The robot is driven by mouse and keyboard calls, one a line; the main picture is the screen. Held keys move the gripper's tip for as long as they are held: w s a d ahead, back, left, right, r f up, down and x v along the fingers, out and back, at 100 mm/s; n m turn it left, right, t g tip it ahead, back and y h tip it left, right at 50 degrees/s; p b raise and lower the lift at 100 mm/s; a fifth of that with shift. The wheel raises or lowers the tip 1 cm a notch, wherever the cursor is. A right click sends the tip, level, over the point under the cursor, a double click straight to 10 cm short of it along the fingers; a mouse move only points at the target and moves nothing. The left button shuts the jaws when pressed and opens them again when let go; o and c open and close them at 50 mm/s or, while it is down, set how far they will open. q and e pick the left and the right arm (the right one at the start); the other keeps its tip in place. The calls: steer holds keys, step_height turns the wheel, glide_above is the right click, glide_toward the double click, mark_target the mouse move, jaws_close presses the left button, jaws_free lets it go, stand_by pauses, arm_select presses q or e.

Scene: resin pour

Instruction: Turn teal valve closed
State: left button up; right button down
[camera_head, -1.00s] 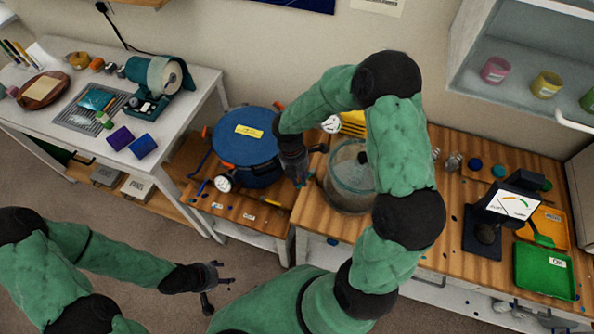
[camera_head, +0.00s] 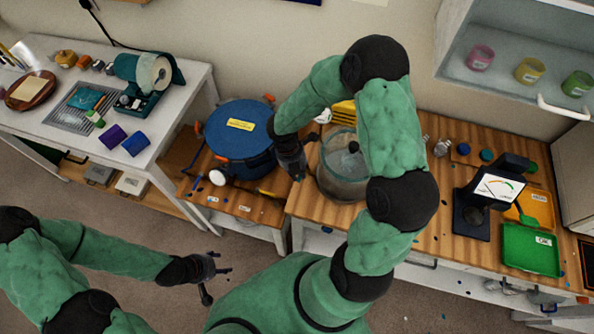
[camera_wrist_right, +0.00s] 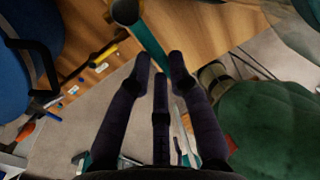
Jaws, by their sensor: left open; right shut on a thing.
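My right gripper (camera_head: 298,170) reaches down beside the right side of the blue pot (camera_head: 241,146). In the right wrist view its dark fingers (camera_wrist_right: 161,63) are shut around a teal bar (camera_wrist_right: 152,43), which I take for the valve's handle. The bar slants from a round metal end (camera_wrist_right: 125,10) at the top down between the fingers. In the head view the gripper hides the valve, and its exact angle cannot be told. My left gripper (camera_head: 223,268) is open and empty, low over the floor, away from the pot.
A clear round vessel (camera_head: 340,185) stands close to the right of my right gripper. A white gauge (camera_head: 220,174) sits at the pot's front. A dark stand with a meter (camera_head: 496,188) and a green tray (camera_head: 530,250) are further right on the wooden bench.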

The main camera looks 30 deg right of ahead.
steer(key=shift+w, duration=0.1)
steer(key=c, duration=1.1)
jaws_free()
steer(key=shift+r, duration=0.1)
steer(key=r, duration=0.4)
steer(key=w+a+r, duration=0.1)
steer(key=r, duration=0.6)
steer(key=shift+w+a+r, duration=0.25)
steer(key=shift+w+r, duration=0.05)
